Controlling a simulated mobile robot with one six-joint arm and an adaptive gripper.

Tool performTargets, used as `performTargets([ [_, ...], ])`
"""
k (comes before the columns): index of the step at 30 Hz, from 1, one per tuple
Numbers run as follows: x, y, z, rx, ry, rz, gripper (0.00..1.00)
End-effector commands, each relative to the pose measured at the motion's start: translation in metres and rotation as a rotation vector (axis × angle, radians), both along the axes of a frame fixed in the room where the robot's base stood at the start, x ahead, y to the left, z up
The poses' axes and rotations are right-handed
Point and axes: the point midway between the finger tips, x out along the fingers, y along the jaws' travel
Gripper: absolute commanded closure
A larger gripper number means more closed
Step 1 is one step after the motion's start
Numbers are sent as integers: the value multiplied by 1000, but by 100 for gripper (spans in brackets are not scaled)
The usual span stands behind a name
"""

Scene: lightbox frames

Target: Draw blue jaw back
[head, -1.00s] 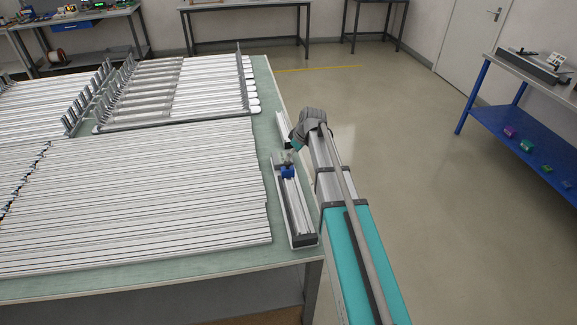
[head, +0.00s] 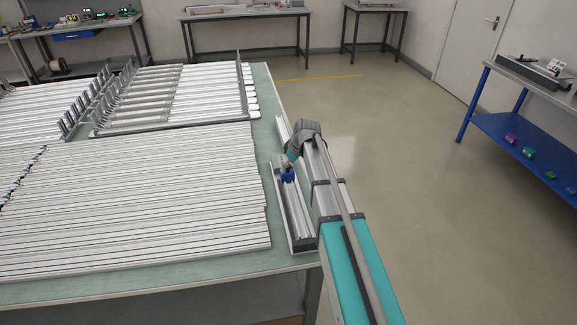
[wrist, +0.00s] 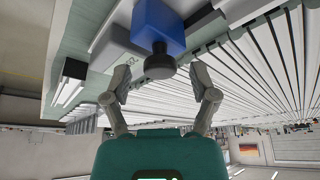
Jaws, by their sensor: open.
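The blue jaw (head: 288,175) sits on a narrow grey and silver rail fixture (head: 299,222) along the right edge of the green table. In the wrist view the blue jaw (wrist: 158,27) is a blue block with a dark round knob (wrist: 160,64) on its near face. My gripper (wrist: 161,88) is open, with one finger on each side just short of the knob. The knob lies between the line of the fingers and looks untouched. In the head view my gripper's fingers are small and partly hidden by my wrist beside the jaw.
Long silver profiles (head: 130,205) cover the table left of the fixture. A rack with upright grey posts (head: 175,95) stands behind them. A green table strip (head: 278,250) lies bare around the fixture. Open floor (head: 400,150) is to the right, with a blue-shelved bench (head: 520,135) beyond.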

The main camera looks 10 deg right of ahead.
Motion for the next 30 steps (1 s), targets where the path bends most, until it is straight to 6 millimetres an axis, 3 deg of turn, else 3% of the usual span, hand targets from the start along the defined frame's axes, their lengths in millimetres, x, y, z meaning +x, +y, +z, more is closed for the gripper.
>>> performTargets([
  [5,0,0,0,0,0,0,28],
  [15,0,0,0,0,0,0,91],
  [17,0,0,0,0,0,0,100],
  [30,17,0,0,0,0,0,100],
])
